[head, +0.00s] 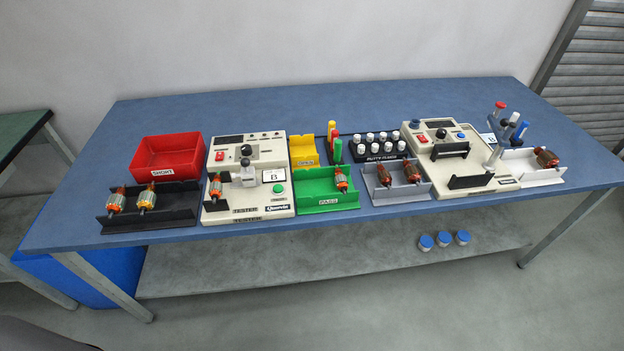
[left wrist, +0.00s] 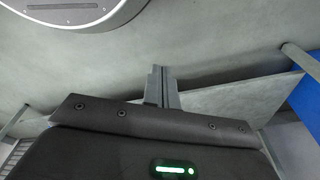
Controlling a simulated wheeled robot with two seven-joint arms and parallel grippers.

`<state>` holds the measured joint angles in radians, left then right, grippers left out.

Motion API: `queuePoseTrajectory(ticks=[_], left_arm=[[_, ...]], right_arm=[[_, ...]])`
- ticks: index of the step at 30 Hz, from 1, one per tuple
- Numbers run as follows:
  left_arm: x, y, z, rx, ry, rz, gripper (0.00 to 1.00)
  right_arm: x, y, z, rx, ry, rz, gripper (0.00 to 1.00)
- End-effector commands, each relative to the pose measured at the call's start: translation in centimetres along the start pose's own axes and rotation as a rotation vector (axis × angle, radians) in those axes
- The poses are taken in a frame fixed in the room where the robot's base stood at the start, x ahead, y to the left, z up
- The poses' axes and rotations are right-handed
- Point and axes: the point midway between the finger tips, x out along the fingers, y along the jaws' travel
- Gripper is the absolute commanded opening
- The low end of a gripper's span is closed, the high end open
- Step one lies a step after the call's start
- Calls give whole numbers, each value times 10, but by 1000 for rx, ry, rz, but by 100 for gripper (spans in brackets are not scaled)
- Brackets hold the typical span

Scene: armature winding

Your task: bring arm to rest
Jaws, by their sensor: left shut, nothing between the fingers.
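My left gripper (left wrist: 161,88) shows in the left wrist view with its fingers together and nothing between them. It hangs over the bare floor, clear of the workbench (head: 290,106). Neither gripper shows in the head view. A dark rounded shape at the bottom left corner of the head view may be part of my arm. My right gripper is in neither view.
The blue-topped bench carries a red SHORT bin (head: 166,156), a black tray (head: 150,220), a tester (head: 247,205), a green PASS bin (head: 328,200), a grey tray (head: 396,190) and a second machine (head: 460,165). Several armatures lie in the trays. Blue-lidded jars (head: 444,239) stand on the lower shelf.

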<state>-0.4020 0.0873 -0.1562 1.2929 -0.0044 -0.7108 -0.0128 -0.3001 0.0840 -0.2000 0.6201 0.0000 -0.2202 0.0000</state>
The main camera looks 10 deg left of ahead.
Motion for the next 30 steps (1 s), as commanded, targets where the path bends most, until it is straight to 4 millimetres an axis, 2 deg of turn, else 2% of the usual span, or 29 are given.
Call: queuePoseTrajectory(ticks=[1,4,6,9,12,16,30], left_arm=[[31,1,25,3,-23,1,0],[67,2,68,10,-43,3,0],[84,2,94,13,-56,3,0],[99,3,124,16,-69,4,0],[106,2,142,19,-76,4,0],[108,4,152,21,-80,5,0],[107,4,153,21,-80,5,0]], right_arm=[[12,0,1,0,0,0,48],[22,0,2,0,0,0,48],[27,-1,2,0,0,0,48],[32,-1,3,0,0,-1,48],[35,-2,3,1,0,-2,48],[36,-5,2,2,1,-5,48],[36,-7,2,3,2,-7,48]])
